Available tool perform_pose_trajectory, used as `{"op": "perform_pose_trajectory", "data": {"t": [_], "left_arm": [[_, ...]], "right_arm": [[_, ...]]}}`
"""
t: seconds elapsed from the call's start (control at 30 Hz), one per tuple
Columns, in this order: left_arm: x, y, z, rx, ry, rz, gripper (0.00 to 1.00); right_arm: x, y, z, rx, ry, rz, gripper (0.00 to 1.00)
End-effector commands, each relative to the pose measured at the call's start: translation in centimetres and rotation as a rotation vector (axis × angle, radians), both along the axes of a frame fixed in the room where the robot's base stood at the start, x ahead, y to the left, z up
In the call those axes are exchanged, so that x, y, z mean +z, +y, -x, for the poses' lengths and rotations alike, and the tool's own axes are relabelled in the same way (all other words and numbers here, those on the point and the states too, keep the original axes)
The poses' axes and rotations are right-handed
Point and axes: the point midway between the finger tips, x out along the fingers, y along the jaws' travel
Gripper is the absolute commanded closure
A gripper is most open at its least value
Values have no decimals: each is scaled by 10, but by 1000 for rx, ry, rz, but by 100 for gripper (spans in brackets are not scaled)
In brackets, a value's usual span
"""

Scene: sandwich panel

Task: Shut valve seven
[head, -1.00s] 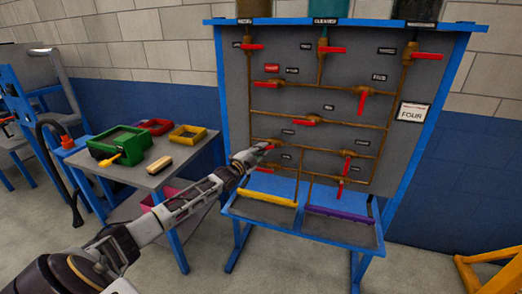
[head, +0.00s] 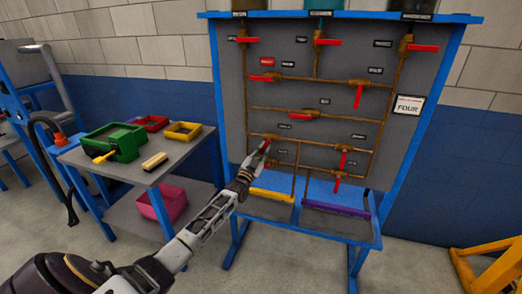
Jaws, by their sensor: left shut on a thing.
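The grey panel (head: 230,110) in a blue frame carries brown pipes with several red-handled valves; their small black labels are too small to read. My left gripper (head: 259,156) is at the lower left of the panel, shut on a red valve handle (head: 266,146). That handle is tilted, running from upper right to lower left, and the gripper partly hides it. I cannot read which number this valve has. Another red handle (head: 343,158) and a lower one (head: 336,185) hang downward on the right. My right gripper is out of view.
A grey side table (head: 185,150) at left holds a green bin (head: 128,146), red and yellow trays and a brush, with a pink bin (head: 165,204) below. A yellow tray (head: 272,195) and a purple tray (head: 335,209) edge sit under the panel. A yellow stand (head: 485,268) is at lower right.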

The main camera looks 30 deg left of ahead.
Motion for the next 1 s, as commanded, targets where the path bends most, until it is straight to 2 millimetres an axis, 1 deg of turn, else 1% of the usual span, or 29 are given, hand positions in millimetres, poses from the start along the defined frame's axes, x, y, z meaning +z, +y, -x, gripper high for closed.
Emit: {"op": "perform_pose_trajectory", "data": {"t": [0.03,0.27,0.6,0.8,1.0], "left_arm": [[-4,-3,0,-1,-4,36,100],[-7,-11,-2,0,-40,191,100],[-8,-20,-5,0,-90,393,100],[-9,-24,-6,0,-106,464,100],[-9,-25,-6,0,-115,497,100]], "right_arm": [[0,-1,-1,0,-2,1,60],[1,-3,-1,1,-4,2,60],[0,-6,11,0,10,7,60],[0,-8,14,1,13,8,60],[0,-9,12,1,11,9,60]]}}
